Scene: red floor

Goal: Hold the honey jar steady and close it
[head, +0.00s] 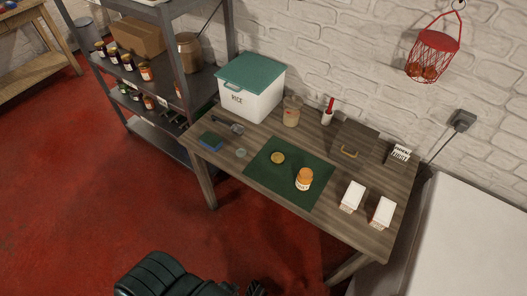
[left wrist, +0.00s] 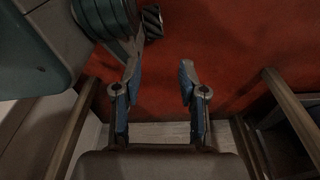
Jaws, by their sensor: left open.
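The honey jar (head: 304,180), a small orange jar with a pale label, stands upright on the dark green mat (head: 262,179) on the wooden table. A round yellow-gold disc, apparently its lid (head: 278,158), lies flat on the mat, behind and left of the jar, apart from it. My left gripper (left wrist: 160,82) shows in the left wrist view, its two fingers spread and nothing between them, over red floor. Neither jar nor lid shows in that view. No gripper can be made out in the head view, and both are away from the jar.
On the table stand a rice box (head: 251,100), a blue sponge (head: 211,141), a glass jar (head: 291,111), a red-and-white bottle (head: 328,112) and two white cartons (head: 352,196) right of the mat. A metal shelf (head: 150,82) with jars stands left. Red floor lies in front.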

